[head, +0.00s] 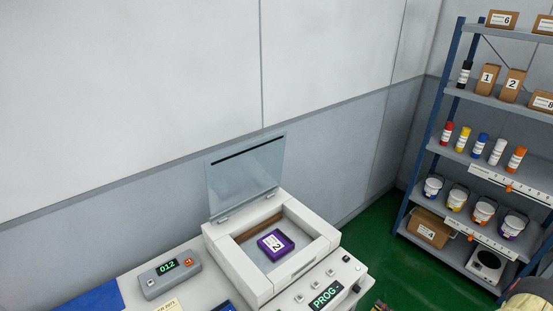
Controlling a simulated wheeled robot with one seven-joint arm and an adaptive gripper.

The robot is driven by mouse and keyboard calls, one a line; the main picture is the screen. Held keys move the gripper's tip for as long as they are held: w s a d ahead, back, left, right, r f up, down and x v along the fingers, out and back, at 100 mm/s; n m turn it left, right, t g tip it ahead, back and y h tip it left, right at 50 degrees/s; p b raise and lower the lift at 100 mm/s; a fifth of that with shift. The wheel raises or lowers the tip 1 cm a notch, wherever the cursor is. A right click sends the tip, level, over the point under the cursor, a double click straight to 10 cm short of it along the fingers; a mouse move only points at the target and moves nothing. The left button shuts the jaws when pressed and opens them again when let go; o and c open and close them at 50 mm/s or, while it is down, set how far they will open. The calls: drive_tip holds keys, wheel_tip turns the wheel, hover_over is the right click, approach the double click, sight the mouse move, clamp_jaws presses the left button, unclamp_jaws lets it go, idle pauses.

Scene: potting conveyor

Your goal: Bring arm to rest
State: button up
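My gripper and arm cannot be made out in the head view. A white machine (248,276) stands on the bench with its clear lid (246,170) raised. A purple block with a white label reading 2 (276,244) lies inside its open chamber, and nothing touches it.
A grey box with a display reading 012 (169,278) and a blue mat (93,300) are left of the machine. A blue-framed shelf rack (447,119) with bottles, tubs and boxes stands at right. A cream rounded shape (527,303) is cut off at bottom right. Green floor (388,254) lies between.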

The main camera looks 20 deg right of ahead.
drive_tip(key=s+a+n+g+y, duration=0.6)
drive_tip(key=a+n+g, duration=0.4)
drive_tip(key=n, duration=0.6)
drive_tip(key=s+a+r+n+g+h+b, duration=0.1)
drive_tip(key=a+r+n+g+h, duration=0.1)
drive_tip(key=r+n+h, duration=0.4)
drive_tip(key=a+r+n+g+h+b, duration=0.1)
drive_tip(key=a+r+n+g+h, duration=0.15)
drive_tip(key=r+n, duration=0.65)
drive_tip(key=s+a+r+n+g+h+b, duration=0.1)
drive_tip(key=a+r+n+g+h, duration=0.3)
drive_tip(key=n, duration=0.5)
drive_tip(key=a+r+n+t+b, duration=0.2)
drive_tip(key=a+r+n+t, duration=0.5)
drive_tip(key=a+r, duration=0.5)
wheel_tip(320, 180, up, 2)
drive_tip(key=shift+w+r, duration=0.1)
drive_tip(key=shift+w, duration=0.2)
